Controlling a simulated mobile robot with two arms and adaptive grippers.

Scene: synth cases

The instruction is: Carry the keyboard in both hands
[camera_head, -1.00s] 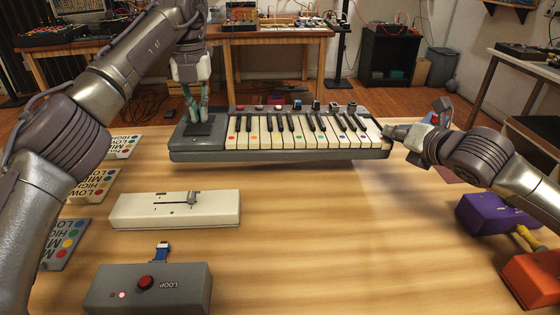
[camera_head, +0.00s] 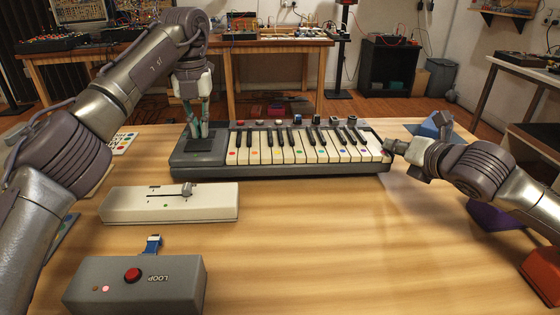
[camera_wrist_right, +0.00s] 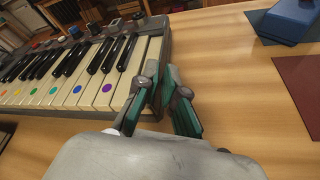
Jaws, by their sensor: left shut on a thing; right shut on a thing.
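The keyboard (camera_head: 280,171) is a grey case with cream and black keys and coloured dots, lying level across the far middle of the table. My left gripper (camera_head: 198,136) comes down from above, shut on the keyboard at the dark panel on its left end. My right gripper (camera_head: 388,150) is shut on its right end. In the right wrist view the fingers (camera_wrist_right: 173,110) sit at the near right corner of the keyboard (camera_wrist_right: 60,76), beside the last white key. I cannot tell whether its underside touches the table.
A white slider box (camera_head: 215,207) and a grey LOOP box (camera_head: 180,288) stand front left. Cards (camera_head: 122,143) lie partly behind my left arm. A blue object (camera_head: 432,126), a purple box (camera_head: 492,214) and an orange box (camera_head: 543,268) are on the right. The table's front middle is clear.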

